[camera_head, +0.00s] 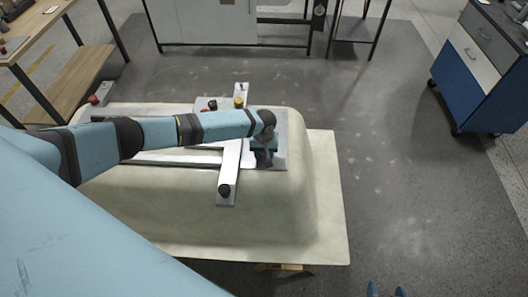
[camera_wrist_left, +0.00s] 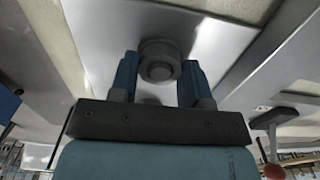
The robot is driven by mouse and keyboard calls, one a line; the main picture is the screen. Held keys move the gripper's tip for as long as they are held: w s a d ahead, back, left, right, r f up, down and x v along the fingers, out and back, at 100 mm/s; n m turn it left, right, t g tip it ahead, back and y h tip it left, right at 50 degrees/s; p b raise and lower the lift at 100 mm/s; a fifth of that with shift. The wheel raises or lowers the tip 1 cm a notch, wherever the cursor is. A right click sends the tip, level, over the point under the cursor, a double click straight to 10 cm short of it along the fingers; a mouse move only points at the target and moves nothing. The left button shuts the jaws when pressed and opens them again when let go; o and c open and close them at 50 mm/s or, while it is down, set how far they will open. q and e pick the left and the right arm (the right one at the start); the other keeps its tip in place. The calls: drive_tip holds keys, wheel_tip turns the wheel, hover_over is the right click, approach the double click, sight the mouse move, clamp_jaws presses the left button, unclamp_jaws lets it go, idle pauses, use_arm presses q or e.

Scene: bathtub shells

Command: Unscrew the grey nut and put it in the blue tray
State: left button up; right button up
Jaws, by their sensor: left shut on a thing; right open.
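My left gripper (camera_head: 264,156) reaches down onto the metal plate on top of the cream shell. In the left wrist view its two blue fingers (camera_wrist_left: 158,78) are closed on either side of the round grey nut (camera_wrist_left: 157,62). The nut sits at the metal plate; whether it is still threaded on cannot be told. In the head view the gripper hides the nut. My right gripper (camera_head: 386,291) shows only as two blue fingertips, apart and empty, at the bottom edge. I see no blue tray.
The cream bathtub shell (camera_head: 285,210) carries a metal frame with a crossbar (camera_head: 229,170) and dark knobs (camera_head: 224,190). A workbench (camera_head: 50,50) stands at the upper left, and a blue drawer cabinet (camera_head: 475,85) at the upper right. The floor right of the shell is clear.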

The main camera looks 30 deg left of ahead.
use_arm(q)
drive_tip(key=shift+r+n+p, duration=0.15)
drive_tip(key=shift+n+p, duration=0.15)
drive_tip(key=shift+p, duration=0.1)
drive_tip(key=shift+n+p, duration=1.5)
drive_tip(key=shift+n, duration=0.1)
drive_tip(key=n, duration=0.3)
drive_tip(key=shift+d+f, duration=0.1)
drive_tip(key=shift+f, duration=0.1)
drive_tip(key=n, duration=0.3)
drive_tip(key=shift+n, duration=0.4)
drive_tip(key=n, duration=0.2)
drive_tip(key=shift+n, duration=0.3)
drive_tip(key=o, duration=1)
drive_tip(key=shift+c, duration=0.9)
